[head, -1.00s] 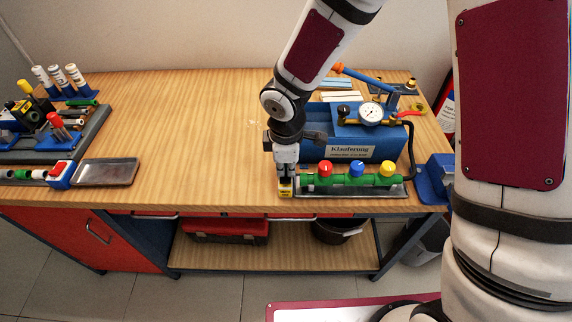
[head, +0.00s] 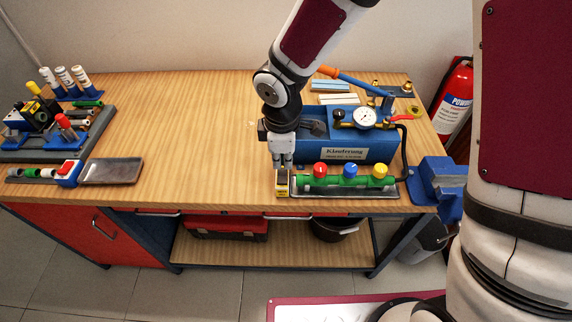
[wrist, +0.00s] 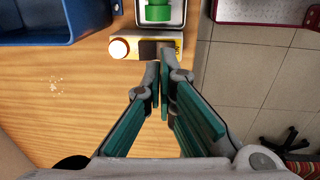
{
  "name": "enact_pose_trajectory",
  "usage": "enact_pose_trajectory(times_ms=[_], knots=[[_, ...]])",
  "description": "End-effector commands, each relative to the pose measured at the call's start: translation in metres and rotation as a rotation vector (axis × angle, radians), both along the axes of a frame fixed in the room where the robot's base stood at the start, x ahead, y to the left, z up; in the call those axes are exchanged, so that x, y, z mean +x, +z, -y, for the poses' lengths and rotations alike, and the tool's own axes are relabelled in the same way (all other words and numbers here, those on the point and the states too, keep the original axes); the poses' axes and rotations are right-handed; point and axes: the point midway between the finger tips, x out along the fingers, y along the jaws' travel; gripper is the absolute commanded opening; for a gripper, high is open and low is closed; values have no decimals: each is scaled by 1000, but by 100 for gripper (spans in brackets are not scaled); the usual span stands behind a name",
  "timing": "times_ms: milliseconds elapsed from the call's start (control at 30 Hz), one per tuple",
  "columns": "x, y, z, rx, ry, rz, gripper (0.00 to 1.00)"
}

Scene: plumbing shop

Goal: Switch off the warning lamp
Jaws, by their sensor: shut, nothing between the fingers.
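The small yellow switch box (head: 282,190) stands on the bench's front part, at the left end of the valve tray. In the wrist view the box (wrist: 178,47) carries a round pale lamp with an orange rim (wrist: 119,48) and a dark switch (wrist: 147,50) beside it. I cannot tell for sure whether the lamp is lit. My gripper (head: 282,166) is shut and empty, pointing down just above and behind the box. In the wrist view its fingertips (wrist: 161,66) overlap the box's near edge beside the switch and partly hide it.
Right of the box is a green pipe with red, blue and yellow knobs (head: 349,181) on a metal tray. Behind it stands a blue pump tank (head: 350,145) with a gauge (head: 365,118). A blue vise (head: 437,186) sits at the right corner.

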Motion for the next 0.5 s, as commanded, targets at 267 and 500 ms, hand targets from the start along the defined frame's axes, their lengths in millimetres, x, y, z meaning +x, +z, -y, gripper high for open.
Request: enact_pose_trajectory(times_ms=[267, 500], knots=[[-4, 56, 1, 1, -3, 5, 0], [-6, 79, 1, 1, -1, 3, 0]])
